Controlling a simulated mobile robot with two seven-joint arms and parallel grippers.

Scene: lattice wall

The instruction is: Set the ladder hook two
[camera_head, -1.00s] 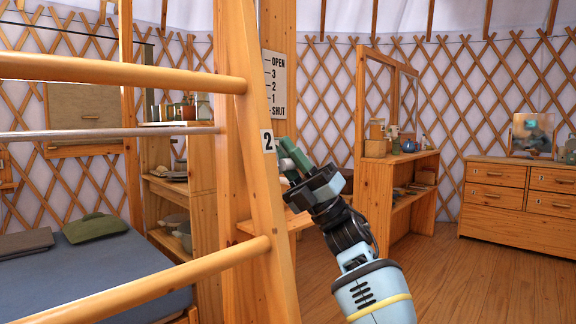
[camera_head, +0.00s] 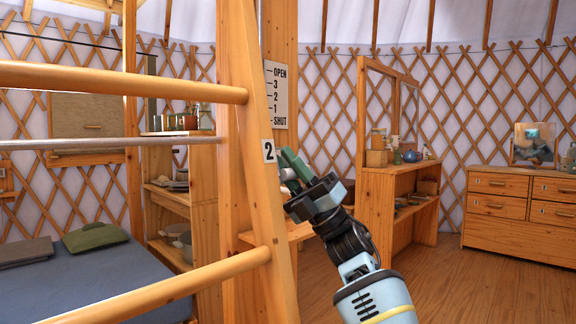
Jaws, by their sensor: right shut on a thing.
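The wooden ladder (camera_head: 258,190) stands close in front, with round rungs running off to the left. A white tag with a black 2 (camera_head: 269,151) is on its right rail. A thin grey metal bar (camera_head: 120,143) runs left from the rail at about tag height. My right gripper (camera_head: 287,170) is just right of the tag, with its green fingers pointing up and left toward the rail. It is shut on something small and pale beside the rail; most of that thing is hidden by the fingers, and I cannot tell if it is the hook. My left gripper is not in view.
A board marked OPEN, 3, 2, 1, SHUT (camera_head: 276,95) is on the post behind the ladder. A bed (camera_head: 80,285) and shelves (camera_head: 180,205) lie beyond the rungs. A wooden counter (camera_head: 400,180) and drawers (camera_head: 520,210) stand at right. Floor between is clear.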

